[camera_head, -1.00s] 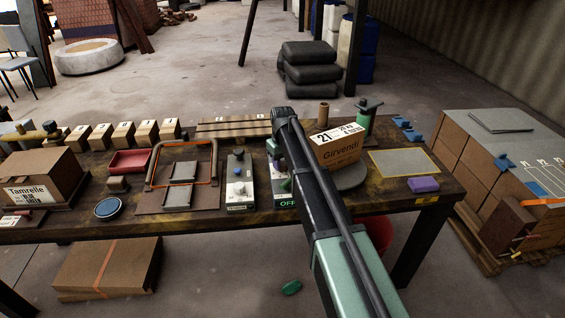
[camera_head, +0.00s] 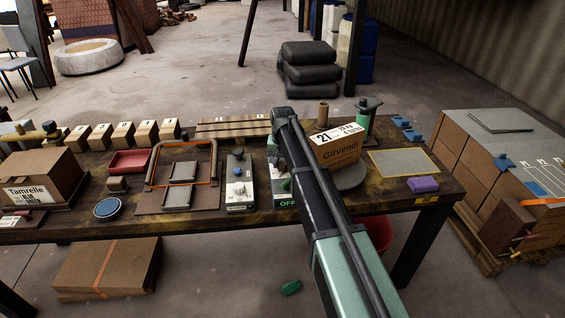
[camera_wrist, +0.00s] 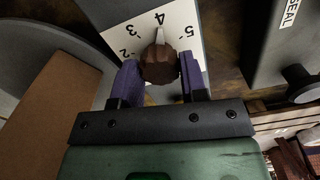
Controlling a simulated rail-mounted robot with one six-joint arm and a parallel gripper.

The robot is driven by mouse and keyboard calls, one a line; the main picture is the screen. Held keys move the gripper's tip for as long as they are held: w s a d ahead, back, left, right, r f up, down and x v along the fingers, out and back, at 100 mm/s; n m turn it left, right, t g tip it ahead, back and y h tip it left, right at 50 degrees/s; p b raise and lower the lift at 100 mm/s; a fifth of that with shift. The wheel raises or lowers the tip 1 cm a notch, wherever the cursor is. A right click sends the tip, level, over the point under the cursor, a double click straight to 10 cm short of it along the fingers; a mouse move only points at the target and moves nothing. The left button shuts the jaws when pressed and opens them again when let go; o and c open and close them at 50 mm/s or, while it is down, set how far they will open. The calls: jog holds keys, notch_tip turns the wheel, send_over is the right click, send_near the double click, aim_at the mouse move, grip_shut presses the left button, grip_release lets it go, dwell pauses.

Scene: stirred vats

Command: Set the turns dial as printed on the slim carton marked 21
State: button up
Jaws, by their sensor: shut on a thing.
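The carton marked 21 (camera_head: 337,148), brown and printed Girvendi, stands on a grey round plate (camera_head: 352,177) at the right of the bench. Its white label shows 21; the smaller print is too small to read surely. In the wrist view, the dial's white face (camera_wrist: 124,38) carries numbers including 2, 4 and 5. Its brown knob (camera_wrist: 160,66) has a pale pointer (camera_wrist: 160,36) aimed at the 4. My gripper (camera_wrist: 160,80) is shut on this knob, with purple pads either side. In the head view my arm hides most of the dial.
A grey unit marked SEAL (camera_wrist: 270,50) with a dark knob lies right of the dial in the wrist view. On the bench are a grey panel with a blue knob (camera_head: 239,185), a purple block (camera_head: 423,184) and an orange-edged frame (camera_head: 180,180).

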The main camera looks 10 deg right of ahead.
aim_at(283, 163)
dwell(0.4)
jog(key=o, duration=0.9)
notch_tip(283, 163, up, 11)
jog(key=p, duration=1)
jog(key=shift+f+p, duration=0.1)
jog(key=shift+p, duration=0.3)
jog(key=s+n, duration=0.1)
jog(key=s, duration=0.9)
jog(key=s+n, duration=0.1)
jog(key=s, duration=1)
jog(key=s+n, duration=0.1)
jog(key=s, duration=0.9)
jog(key=shift+s+a+r, duration=0.15)
jog(key=shift+s+r, duration=0.05)
jog(key=shift+s, duration=0.1)
